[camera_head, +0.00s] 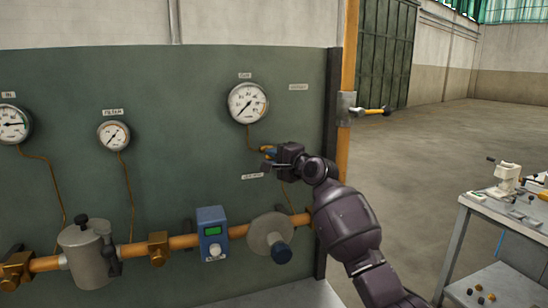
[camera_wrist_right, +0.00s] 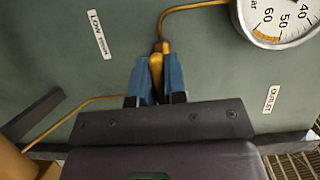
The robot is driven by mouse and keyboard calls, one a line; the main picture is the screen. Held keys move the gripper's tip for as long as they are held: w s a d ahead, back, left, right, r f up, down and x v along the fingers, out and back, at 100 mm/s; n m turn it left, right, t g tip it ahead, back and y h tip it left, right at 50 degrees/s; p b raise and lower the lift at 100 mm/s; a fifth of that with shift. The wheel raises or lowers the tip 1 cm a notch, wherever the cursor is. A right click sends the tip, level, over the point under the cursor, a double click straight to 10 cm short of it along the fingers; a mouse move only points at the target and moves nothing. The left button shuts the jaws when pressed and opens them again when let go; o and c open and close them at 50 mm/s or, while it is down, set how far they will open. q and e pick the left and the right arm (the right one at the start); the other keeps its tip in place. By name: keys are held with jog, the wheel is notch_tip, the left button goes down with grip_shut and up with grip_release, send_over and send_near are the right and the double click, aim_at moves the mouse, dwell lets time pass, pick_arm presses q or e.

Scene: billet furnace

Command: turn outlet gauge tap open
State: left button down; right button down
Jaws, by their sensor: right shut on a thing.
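The outlet gauge (camera_head: 247,103) is a round white dial on the green panel, with a thin brass pipe running down from it. In the wrist view, part of its dial (camera_wrist_right: 283,18) shows at the upper right, near a label reading OUTLET (camera_wrist_right: 271,99). The small brass gauge tap (camera_wrist_right: 156,65) sits at the end of that pipe. My right gripper (camera_head: 269,153) is at the tap, its blue fingers (camera_wrist_right: 157,82) shut on it from both sides. The fingers hide much of the tap, and I cannot tell how far it is turned. My left gripper is not in view.
Two other gauges (camera_head: 114,135) (camera_head: 14,124) are at the left. Below runs a thick copper pipe (camera_head: 185,242) with a grey canister (camera_head: 88,255), a blue meter box (camera_head: 212,234) and a round regulator (camera_head: 269,237). A bench (camera_head: 480,207) stands at right.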

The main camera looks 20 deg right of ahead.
jog(key=n+g+h, duration=0.1)
jog(key=n, duration=0.3)
jog(key=n+g+h, duration=0.1)
jog(key=n, duration=0.2)
jog(key=shift+n+h, duration=0.3)
jog(key=shift+h, duration=0.1)
jog(key=n+h, duration=0.2)
jog(key=n, duration=0.1)
jog(key=shift+g, duration=0.4)
jog(key=shift+n+h, duration=1.1)
jog(key=shift+n, duration=0.2)
jog(key=c, duration=1.2)
grip_release()
jog(key=shift+o, duration=0.2)
jog(key=shift+s, duration=0.1)
